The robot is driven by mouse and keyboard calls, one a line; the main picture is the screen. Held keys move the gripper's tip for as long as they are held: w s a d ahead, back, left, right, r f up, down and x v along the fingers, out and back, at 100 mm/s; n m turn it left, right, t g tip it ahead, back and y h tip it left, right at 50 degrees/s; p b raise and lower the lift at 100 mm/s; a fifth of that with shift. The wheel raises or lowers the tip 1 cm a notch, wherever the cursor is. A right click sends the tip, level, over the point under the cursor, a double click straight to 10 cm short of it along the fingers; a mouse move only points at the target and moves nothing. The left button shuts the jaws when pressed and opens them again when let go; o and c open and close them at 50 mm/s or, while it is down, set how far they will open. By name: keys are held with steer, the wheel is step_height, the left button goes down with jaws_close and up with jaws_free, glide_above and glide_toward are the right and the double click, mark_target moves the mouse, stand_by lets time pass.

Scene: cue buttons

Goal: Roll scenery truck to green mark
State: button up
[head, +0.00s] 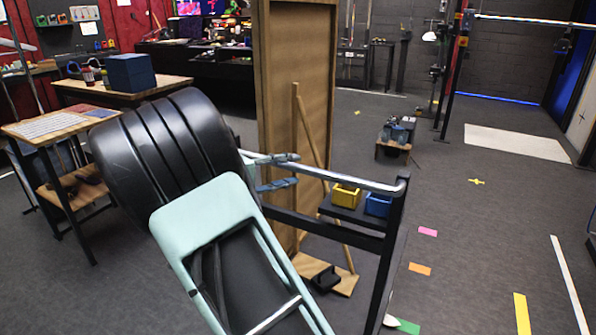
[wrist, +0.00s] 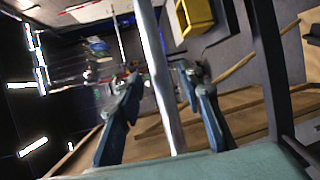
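The scenery truck has a tall wooden flat (head: 296,70) with a slanted brace, and a black frame with a silver push bar (head: 350,182). The bar also shows in the wrist view (wrist: 155,55). My gripper (head: 297,169) is at the bar's left part. In the wrist view its two blue-grey fingers (wrist: 163,80) stand apart on either side of the bar, with visible gaps. A green mark (head: 406,326) lies on the floor at the bottom edge, right of the frame's near post. A small pale shape partly covers it.
Pink (head: 427,231), orange (head: 420,269) and yellow (head: 522,314) marks lie on the floor to the right. A yellow bin (head: 346,196) and a blue bin (head: 378,205) sit on the truck's shelf. A small cart (head: 394,143) stands farther back. Floor at right is mostly clear.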

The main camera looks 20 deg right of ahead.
mark_target(294, 169)
steer(key=shift+x, duration=1.75)
jaws_close()
steer(key=shift+w+d, duration=0.1)
